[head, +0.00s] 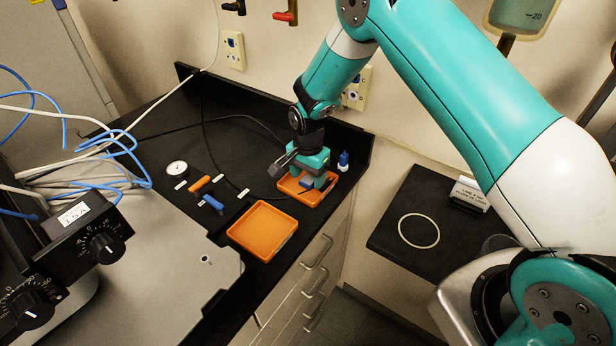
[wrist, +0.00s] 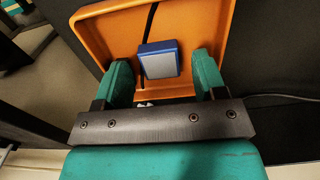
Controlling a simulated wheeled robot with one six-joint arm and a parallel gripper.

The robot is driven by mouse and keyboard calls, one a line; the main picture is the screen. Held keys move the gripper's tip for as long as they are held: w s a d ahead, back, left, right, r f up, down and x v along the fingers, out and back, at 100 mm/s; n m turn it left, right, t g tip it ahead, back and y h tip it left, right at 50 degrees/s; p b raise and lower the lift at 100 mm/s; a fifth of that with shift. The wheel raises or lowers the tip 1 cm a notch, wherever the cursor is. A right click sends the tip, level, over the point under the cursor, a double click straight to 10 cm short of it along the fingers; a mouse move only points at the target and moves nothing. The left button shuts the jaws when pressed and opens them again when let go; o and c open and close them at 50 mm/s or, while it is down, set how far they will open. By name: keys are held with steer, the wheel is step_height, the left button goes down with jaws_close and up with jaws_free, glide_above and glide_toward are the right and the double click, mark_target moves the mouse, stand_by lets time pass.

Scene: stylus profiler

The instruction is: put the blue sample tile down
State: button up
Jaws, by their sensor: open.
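The blue sample tile (wrist: 158,61) has a grey top face and lies in an orange tray (wrist: 214,24). In the head view the tile (head: 305,185) shows only as a small blue patch beside my gripper. The same tray (head: 327,196) sits near the back right of the black bench. My gripper (wrist: 165,75) is open, with one teal finger on each side of the tile and a gap to each. In the head view my gripper (head: 318,181) points down over the tray and hides part of it.
A second orange tray (head: 263,231), empty, lies nearer the front. An orange-handled tool (head: 200,184), a blue-handled tool (head: 213,203) and a round dial (head: 177,168) lie to the left. A small blue-capped bottle (head: 344,160) stands just right of the far tray.

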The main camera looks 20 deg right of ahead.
mark_target(307, 182)
steer(key=s+a+r+n+y+b, duration=0.1)
steer(key=s+r+n, duration=0.25)
steer(key=r, duration=0.55)
steer(key=s+a+r+n+y+b, duration=0.1)
steer(key=s+a+r+n, duration=0.1)
steer(key=s+r, duration=0.5)
steer(key=s+r+n+y+b, duration=0.1)
steer(key=s+r+n, duration=0.4)
steer(key=s, duration=0.5)
steer(key=s+a+r+n+y+b, duration=0.1)
steer(key=s+r+n, duration=0.4)
steer(key=s, duration=0.5)
steer(key=shift+s+a+r+n, duration=0.15)
steer(key=shift+s+a+n, duration=0.15)
steer(key=shift+n, duration=0.95)
steer(key=shift+w, duration=0.1)
